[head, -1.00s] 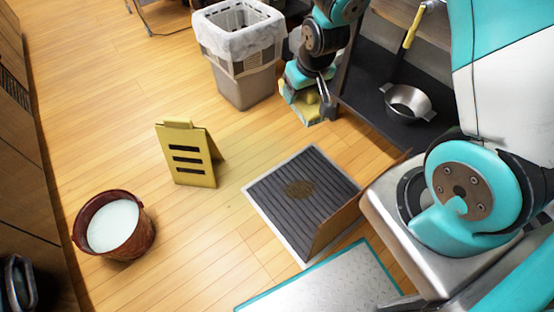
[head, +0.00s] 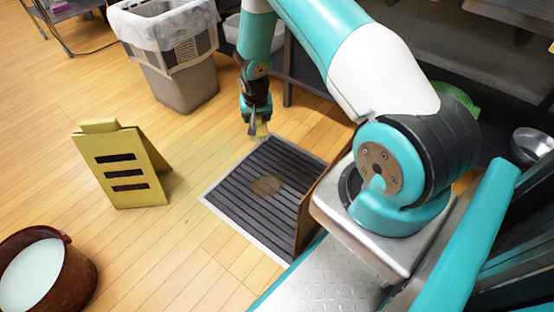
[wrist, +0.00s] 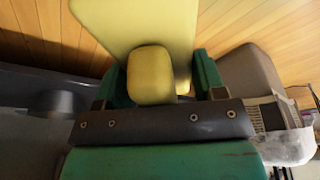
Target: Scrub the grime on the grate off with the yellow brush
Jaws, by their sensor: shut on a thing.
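The grate (head: 225,188) is a dark slatted panel in a pale frame, set in the floor in the head view. A brown patch of grime (head: 267,185) lies near its middle. My gripper (head: 258,118) is shut on the yellow brush (head: 262,130), which hangs at the grate's far edge, apart from the grime. Whether its lower end touches the grate, I cannot tell. In the wrist view the yellow brush (wrist: 150,75) sits between my fingers, with a wider yellow part beyond it. The grate and grime cannot be made out there.
A yellow folding floor sign (head: 122,168) stands left of the grate. A reddish-brown bucket (head: 75,275) of whitish liquid is at lower left. A lined bin (head: 185,85) stands behind. An upright brown board (head: 312,200) edges the grate's right side. Bare floor lies between sign and grate.

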